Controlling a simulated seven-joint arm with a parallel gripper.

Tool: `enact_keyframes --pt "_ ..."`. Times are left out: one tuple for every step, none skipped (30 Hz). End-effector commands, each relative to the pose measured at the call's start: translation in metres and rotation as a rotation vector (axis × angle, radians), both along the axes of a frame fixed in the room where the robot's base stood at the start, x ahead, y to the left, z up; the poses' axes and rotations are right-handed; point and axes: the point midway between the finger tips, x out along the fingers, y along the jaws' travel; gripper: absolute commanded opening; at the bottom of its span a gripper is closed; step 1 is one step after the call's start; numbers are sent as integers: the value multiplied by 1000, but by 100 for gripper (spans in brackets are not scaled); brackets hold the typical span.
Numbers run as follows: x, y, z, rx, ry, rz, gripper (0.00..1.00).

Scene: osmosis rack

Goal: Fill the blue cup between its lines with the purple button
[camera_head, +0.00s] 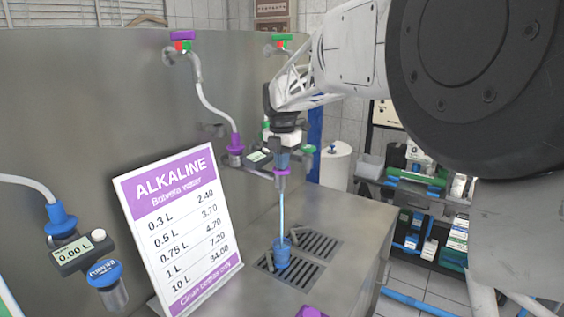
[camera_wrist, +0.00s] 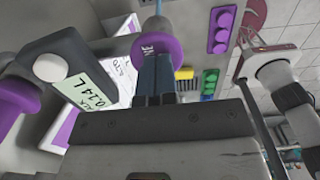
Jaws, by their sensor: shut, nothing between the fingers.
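The blue cup (camera_head: 282,253) stands on the drain grate under a thin stream of water (camera_head: 282,215) in the head view. Its lines and water level are too small to read. My gripper (camera_head: 282,163) is above the cup, at the purple-ringed dispenser. In the wrist view my dark blue fingers (camera_wrist: 155,72) are shut and empty, their tips against or very close to the lettered purple button (camera_wrist: 158,48). Contact itself is hard to see. The dispenser display (camera_wrist: 90,92) reads about 0.24 L, though the digits are unclear.
An ALKALINE price sign (camera_head: 178,225) stands at the left of the steel counter. A purple object (camera_head: 311,311) lies at the front edge.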

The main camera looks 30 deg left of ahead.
Motion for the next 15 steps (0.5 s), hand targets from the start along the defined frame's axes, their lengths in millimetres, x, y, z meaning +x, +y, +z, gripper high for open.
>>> enact_keyframes --pt "-1 -1 -11 -12 11 0 0" --pt "-1 -1 -11 -12 11 0 0" --pt "-1 -1 -10 -12 11 0 0" --pt "-1 -1 -9 -12 11 0 0" --pt "-1 -1 -8 -11 11 0 0" --pt "-1 -1 -6 -11 10 0 0" --pt "-1 -1 -5 -11 10 0 0" --pt "-1 -1 -2 -11 10 0 0" --pt "-1 -1 1 -10 10 0 0" --pt "-1 -1 4 -10 9 0 0" --pt "-1 -1 8 -9 8 0 0" --pt "-1 -1 14 -7 7 0 0" --pt "-1 -1 18 -6 5 0 0" --pt "0 -1 23 -5 4 0 0" --pt "0 -1 30 -4 3 0 0"
